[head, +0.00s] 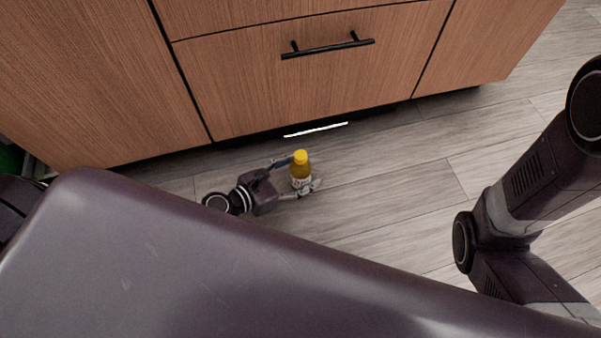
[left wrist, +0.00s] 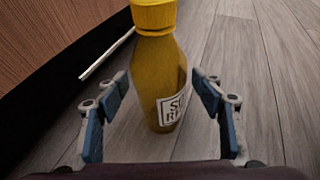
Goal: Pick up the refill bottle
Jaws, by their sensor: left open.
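The refill bottle (head: 301,172) is a yellow-brown bottle with a yellow cap and a white label. It stands upright on the floor in front of the wooden cabinet. In the left wrist view the bottle (left wrist: 163,85) stands between the two finger pads, with a visible gap on each side. My left gripper (head: 302,178) is open around the bottle, its fingers on either side. It also shows in the left wrist view (left wrist: 160,108). The bottle's far side is hidden. My right gripper is not in view; only links of my right arm show at the right.
A wooden cabinet (head: 300,70) with a black handle (head: 328,47) stands just behind the bottle. A thin white strip (head: 316,130) lies at the cabinet's foot. The plank floor (head: 400,180) is clear to the right of the bottle.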

